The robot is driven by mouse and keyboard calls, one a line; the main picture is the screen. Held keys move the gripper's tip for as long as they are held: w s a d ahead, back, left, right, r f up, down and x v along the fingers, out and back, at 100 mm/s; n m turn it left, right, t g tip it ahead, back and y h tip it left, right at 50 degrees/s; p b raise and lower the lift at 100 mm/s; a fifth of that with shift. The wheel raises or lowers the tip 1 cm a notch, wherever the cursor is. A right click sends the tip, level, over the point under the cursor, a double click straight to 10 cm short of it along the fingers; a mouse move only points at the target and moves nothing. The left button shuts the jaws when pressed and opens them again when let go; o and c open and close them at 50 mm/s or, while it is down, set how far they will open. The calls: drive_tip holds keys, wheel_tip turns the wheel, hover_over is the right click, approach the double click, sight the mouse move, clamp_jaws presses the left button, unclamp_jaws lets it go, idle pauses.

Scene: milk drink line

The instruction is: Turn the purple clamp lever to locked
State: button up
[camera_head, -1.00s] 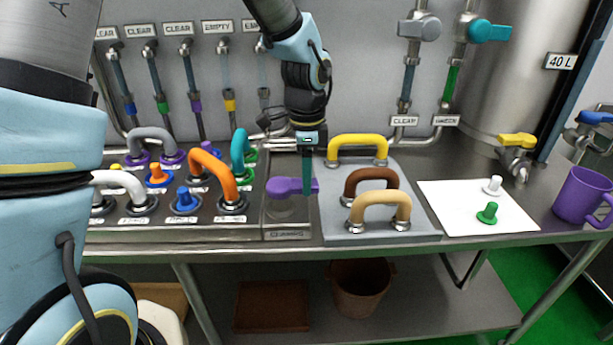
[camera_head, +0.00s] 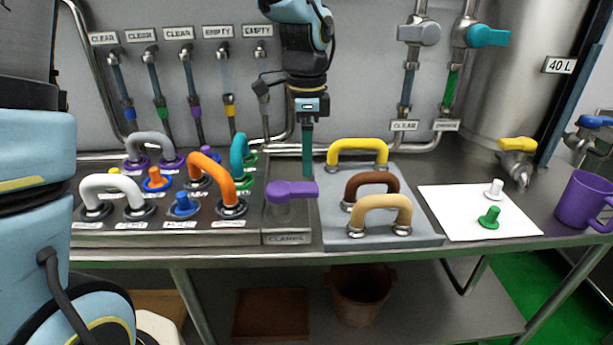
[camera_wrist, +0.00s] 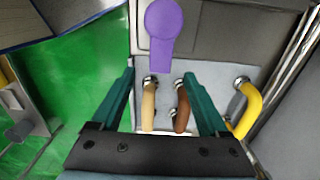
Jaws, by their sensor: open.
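The purple clamp lever (camera_head: 291,191) sits on a grey block labelled CLAMPS, between the pipe panel and the grey handle tray. Its round hub is at the left and its arm points right. My gripper (camera_head: 307,176) is above and just behind the lever's arm, apart from it as far as I can see. In the wrist view the lever (camera_wrist: 163,35) lies beyond the fingertips, with its arm pointing toward the gap between the open teal fingers (camera_wrist: 168,84). Nothing is between the fingertips.
A grey tray (camera_head: 330,222) with yellow (camera_head: 357,145), brown (camera_head: 371,181) and tan (camera_head: 380,206) handles adjoins the lever on the right. An orange bent pipe (camera_head: 223,179) stands left. A white sheet (camera_head: 455,222) with two small plugs and a purple mug (camera_head: 581,200) are farther right.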

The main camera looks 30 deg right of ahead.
drive_tip(key=shift+r, duration=2.15)
